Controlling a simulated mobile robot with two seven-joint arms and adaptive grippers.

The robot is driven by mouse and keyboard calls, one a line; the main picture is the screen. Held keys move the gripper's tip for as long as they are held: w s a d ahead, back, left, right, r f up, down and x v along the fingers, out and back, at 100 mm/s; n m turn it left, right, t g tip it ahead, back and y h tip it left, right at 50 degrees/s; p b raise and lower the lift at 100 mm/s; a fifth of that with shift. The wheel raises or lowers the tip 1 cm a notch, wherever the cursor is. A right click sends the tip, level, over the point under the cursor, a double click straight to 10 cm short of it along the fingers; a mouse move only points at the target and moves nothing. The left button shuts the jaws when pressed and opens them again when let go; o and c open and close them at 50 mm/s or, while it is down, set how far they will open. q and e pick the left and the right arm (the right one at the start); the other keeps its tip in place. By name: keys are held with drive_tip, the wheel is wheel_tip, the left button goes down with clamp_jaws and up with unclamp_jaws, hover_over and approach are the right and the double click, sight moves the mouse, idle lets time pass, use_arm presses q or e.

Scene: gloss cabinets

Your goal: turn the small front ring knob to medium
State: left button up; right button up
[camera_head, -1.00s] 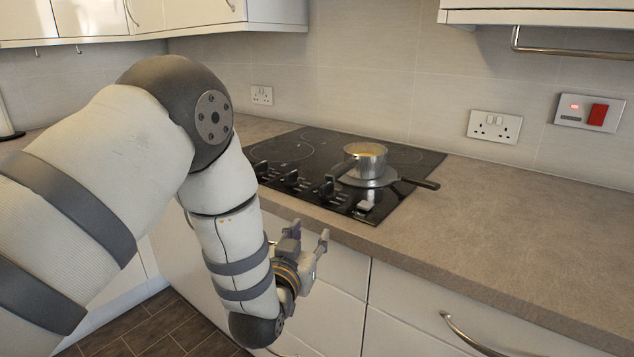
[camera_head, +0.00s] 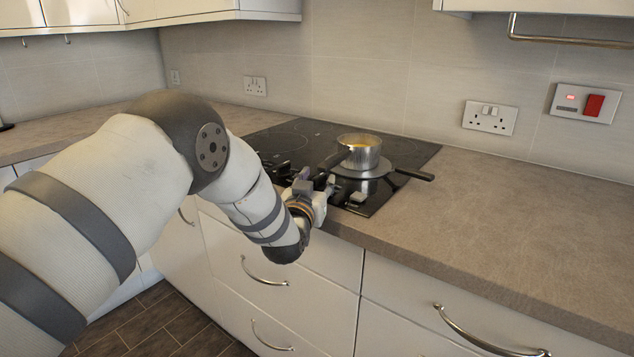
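The black glass hob (camera_head: 400,152) is set in the worktop, with a row of control knobs along its front edge. The knob markings are too small to read. My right gripper is not in view.
A steel saucepan (camera_head: 362,153) with yellowish contents stands on the hob, its dark handle pointing toward the knobs near my gripper. A flat disc with a black handle (camera_head: 415,174) lies beneath it. The worktop (camera_head: 500,220) to the right is clear. Drawers with bar handles are below.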

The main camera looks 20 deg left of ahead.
use_arm(q)
drive_tip(key=shift+r, duration=0.1)
clamp_jaws()
